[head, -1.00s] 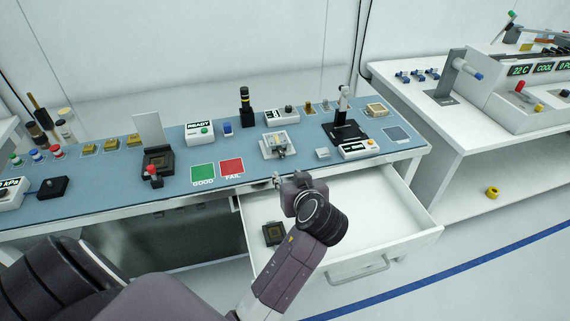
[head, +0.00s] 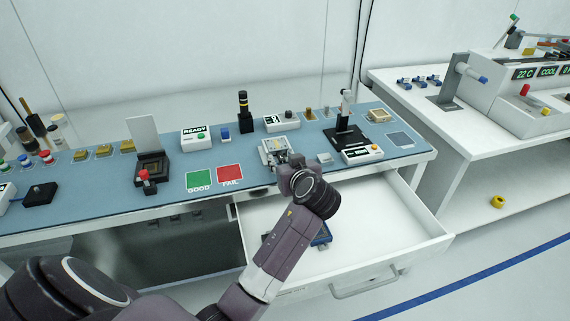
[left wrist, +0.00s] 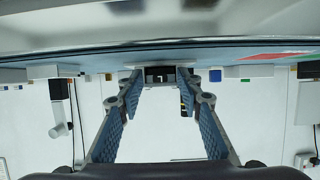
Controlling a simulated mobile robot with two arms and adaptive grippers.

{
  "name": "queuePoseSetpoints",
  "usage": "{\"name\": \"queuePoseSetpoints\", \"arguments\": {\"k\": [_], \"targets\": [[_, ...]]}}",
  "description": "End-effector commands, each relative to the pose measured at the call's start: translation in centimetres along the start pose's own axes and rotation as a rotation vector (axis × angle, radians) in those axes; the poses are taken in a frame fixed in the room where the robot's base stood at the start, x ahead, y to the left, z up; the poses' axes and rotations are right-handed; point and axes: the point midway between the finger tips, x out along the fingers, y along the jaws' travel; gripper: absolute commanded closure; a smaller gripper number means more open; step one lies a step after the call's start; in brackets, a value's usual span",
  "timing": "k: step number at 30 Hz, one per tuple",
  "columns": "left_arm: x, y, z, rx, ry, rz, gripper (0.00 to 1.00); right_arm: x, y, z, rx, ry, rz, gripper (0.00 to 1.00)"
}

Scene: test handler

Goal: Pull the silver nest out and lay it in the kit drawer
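The white kit drawer (head: 405,232) is pulled out under the bench. My right gripper is not in view.
The drawer holds a blue-edged piece (head: 322,236) and a dark piece (head: 266,238), both partly hidden by my arm. A green pad (head: 201,181) and red pad (head: 230,174) lie left of the nest. A black stand (head: 345,136) is to its right.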

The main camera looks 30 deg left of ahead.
Motion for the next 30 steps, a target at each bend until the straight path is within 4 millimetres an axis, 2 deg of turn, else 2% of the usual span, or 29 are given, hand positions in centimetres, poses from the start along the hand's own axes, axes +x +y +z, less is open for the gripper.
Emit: {"name": "queuePoseSetpoints", "arguments": {"k": [5, 14, 30], "targets": [[-0.01, -0.02, -0.03, 0.0, 0.0, 0.0, 0.68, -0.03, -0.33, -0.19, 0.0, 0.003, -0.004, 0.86], [-0.03, -0.02, -0.01, 0.001, 0.0, 0.0, 1.0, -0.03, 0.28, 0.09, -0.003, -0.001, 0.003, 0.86], [-0.4, -0.01, 0.11, 0.001, 0.0, 0.0, 1.0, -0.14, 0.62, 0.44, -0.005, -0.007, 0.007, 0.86]]}}
